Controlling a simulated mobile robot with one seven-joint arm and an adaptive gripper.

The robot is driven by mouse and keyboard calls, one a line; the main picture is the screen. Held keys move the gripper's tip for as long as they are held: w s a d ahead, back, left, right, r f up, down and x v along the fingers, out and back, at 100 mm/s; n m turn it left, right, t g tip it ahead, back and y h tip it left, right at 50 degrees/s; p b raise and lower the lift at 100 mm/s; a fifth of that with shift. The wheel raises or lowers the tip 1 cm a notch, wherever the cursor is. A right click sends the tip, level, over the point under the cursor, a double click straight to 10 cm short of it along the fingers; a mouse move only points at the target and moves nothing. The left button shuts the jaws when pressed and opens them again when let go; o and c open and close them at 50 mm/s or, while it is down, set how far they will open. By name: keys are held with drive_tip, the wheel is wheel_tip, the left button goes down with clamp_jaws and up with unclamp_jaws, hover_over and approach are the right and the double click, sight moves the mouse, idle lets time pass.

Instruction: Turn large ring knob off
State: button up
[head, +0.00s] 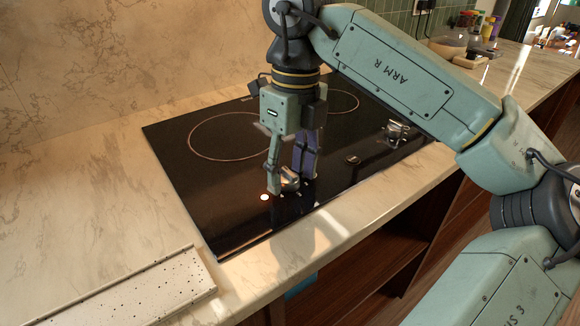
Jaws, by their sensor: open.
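The black glass cooktop (220,207) is set in the counter and has a large ring (190,143) at the left and a smaller ring (357,101) at the back right. A metal knob (290,180) stands near the cooktop's front edge, on the same side as the large ring. My gripper (287,188) points down over this knob with its fingers open on either side of it. I cannot tell whether the fingers touch the knob, and they partly hide it. A white light (264,197) glows on the glass just left of the knob.
A second metal knob (397,131) stands farther right on the cooktop, near my forearm. A speckled pale board (140,290) lies on the counter at front left. A marble wall rises behind. Bottles and a glass bowl (448,45) stand at the far right end.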

wheel_tip(320, 180, up, 12)
drive_tip(key=shift+w+d, duration=0.3)
drive_tip(key=shift+w, duration=0.05)
drive_tip(key=shift+s+f, duration=0.1)
idle(0.4)
